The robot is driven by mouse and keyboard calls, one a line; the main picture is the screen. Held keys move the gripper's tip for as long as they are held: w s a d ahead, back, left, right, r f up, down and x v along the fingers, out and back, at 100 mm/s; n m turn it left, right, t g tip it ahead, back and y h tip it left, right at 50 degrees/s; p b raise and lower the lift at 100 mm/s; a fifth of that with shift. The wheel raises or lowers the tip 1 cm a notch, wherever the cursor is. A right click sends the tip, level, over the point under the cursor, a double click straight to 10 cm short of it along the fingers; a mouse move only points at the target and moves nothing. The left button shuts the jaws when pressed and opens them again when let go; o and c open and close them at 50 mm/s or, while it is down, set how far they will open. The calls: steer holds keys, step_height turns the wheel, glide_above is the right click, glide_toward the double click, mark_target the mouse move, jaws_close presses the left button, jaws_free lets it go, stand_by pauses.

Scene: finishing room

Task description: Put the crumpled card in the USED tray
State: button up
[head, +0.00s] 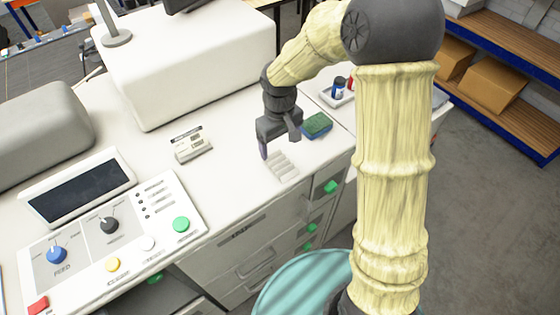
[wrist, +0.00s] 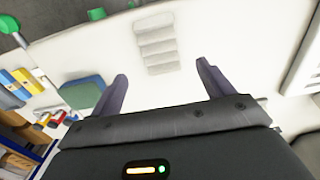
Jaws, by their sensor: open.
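A pale ribbed piece with several folds (head: 281,166), which looks like the crumpled card, lies on the white worktop near its front edge. It also shows in the wrist view (wrist: 156,42), just beyond and between the fingertips. My gripper (head: 279,146) is open and empty above the worktop, just behind the ribbed piece and apart from it. Its two dark fingers also show in the wrist view (wrist: 162,70). A small white tray (head: 346,101) at the back right holds a blue bottle and a red item. I see no readable USED label on it.
A green and blue sponge (head: 316,124) lies right of my gripper. A small white display device (head: 192,147) is to its left. A control panel (head: 110,225) fills the front left, and a large white housing (head: 190,60) stands behind. Drawers (head: 250,250) lie below the front edge.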

mark_target(280, 162)
step_height(280, 162, down, 2)
steer(key=shift+f, duration=0.1)
steer(key=shift+f+p, duration=0.4)
steer(key=shift+p, duration=0.15)
steer(key=shift+s+f+p, duration=0.2)
steer(key=shift+f+p, duration=0.6)
steer(key=shift+f, duration=1.35)
steer(key=shift+w, duration=0.1)
steer(key=c, duration=1.1)
steer(key=shift+c, duration=0.2)
